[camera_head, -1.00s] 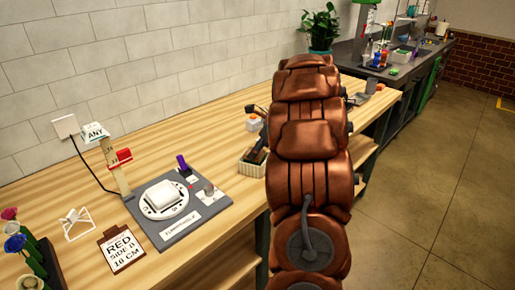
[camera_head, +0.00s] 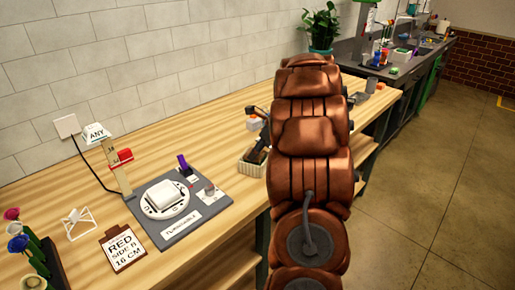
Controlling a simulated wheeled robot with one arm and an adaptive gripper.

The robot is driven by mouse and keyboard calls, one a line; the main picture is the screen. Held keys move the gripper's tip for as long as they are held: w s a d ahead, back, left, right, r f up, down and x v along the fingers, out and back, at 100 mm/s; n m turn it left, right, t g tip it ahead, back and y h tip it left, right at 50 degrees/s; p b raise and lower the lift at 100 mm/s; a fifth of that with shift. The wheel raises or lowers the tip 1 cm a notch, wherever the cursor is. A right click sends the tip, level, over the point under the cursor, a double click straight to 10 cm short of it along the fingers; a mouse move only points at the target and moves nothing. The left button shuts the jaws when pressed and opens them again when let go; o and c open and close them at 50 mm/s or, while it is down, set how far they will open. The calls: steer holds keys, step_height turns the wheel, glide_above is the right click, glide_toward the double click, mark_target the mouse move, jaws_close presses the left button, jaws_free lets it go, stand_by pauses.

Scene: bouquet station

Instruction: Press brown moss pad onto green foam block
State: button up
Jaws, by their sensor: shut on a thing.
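My copper-coloured arm stretches away from me over the right edge of the wooden bench (camera_head: 110,185) and fills the middle of the view. I cannot make out the brown moss pad or the green foam block. Whether my gripper touches either one cannot be seen.
A grey board with a white round device (camera_head: 166,199) lies on the bench, near a RED SIDE B 16 CM card (camera_head: 122,248). Flowers (camera_head: 18,243) stand at the left. A potted plant (camera_head: 320,28) stands behind.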

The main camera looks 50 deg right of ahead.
stand_by(0.4)
steer(key=o, duration=0.9)
steer(key=shift+c, duration=0.2)
steer(key=shift+o, duration=0.7)
steer(key=shift+r, duration=0.1)
steer(key=shift+r+p, duration=2.9)
steer(key=shift+p, duration=0.3)
